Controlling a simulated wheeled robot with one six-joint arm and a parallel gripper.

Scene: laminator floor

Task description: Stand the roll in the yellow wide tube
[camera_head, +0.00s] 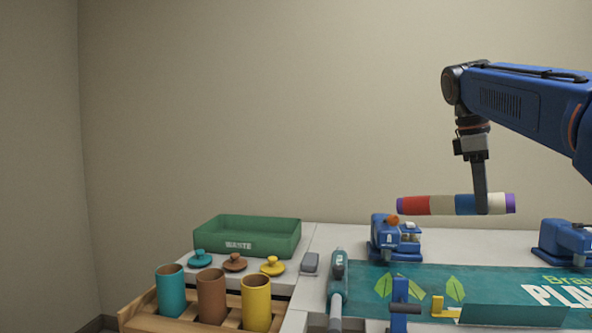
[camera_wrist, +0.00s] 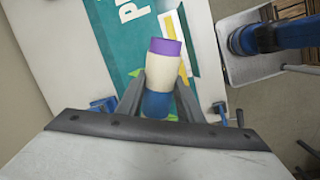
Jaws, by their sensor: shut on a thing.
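The yellow wide tube (camera_head: 256,305) stands upright at the right of a row of tubes in a wooden rack, far left of the roll. Its top is open.
A teal tube (camera_head: 171,291) and a brown tube (camera_head: 211,297) share the wooden rack (camera_head: 145,318). Several knobbed lids, including a yellow one (camera_head: 272,266), lie behind them. A green waste bin (camera_head: 247,238) stands behind. Blue devices (camera_head: 395,237) sit on the table below the roll.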

